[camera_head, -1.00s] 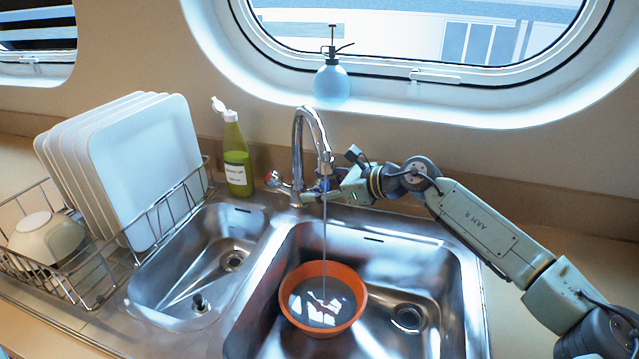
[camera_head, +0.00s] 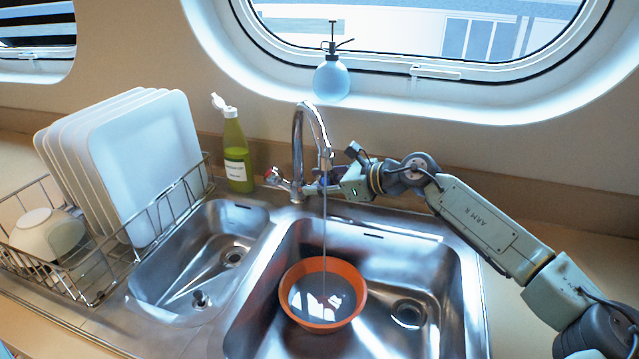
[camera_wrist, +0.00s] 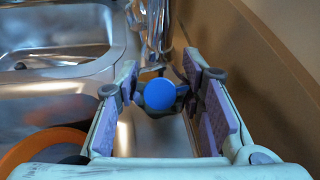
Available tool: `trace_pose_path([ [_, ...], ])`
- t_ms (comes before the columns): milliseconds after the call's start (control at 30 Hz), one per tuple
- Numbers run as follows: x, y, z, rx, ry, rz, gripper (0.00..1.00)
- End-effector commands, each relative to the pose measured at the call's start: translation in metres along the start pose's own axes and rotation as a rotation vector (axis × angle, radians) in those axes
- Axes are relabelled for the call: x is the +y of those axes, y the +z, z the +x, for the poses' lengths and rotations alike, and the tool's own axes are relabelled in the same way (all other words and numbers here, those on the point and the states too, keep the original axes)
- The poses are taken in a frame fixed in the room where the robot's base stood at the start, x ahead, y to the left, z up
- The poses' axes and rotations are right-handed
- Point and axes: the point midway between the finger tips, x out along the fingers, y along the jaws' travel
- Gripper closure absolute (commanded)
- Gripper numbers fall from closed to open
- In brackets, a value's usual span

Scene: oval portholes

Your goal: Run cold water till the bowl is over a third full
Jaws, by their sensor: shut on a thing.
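An orange bowl (camera_head: 346,319) stands in the right sink basin, under the chrome tap (camera_head: 299,150). A thin stream of water (camera_head: 324,240) runs from the spout into it. Grey water with bright reflections covers the bowl's inside; the exact depth is hard to tell. The tap has a red-marked knob (camera_head: 273,176) on its left side. My gripper (camera_head: 338,186) is at the tap's right side, shut on the blue-capped knob. In the wrist view the blue knob (camera_wrist: 160,94) sits between the two fingers of my gripper (camera_wrist: 158,76).
A green bottle (camera_head: 236,155) stands behind the empty left basin (camera_head: 215,255). A dish rack (camera_head: 65,270) with white plates (camera_head: 150,165) and a pale bowl (camera_head: 48,236) is at the left. A spray bottle (camera_head: 331,80) is on the porthole ledge. The wall is close behind the tap.

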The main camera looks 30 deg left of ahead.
Motion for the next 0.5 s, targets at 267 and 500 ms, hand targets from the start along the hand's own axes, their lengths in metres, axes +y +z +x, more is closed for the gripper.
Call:
trace_pose_path([
  [267,-0.0004,-0.004,0.0011,0.001,-0.051,0.123,0.92],
  [500,-0.0015,0.0,-0.0002,-0.001,-0.082,0.207,0.92],
])
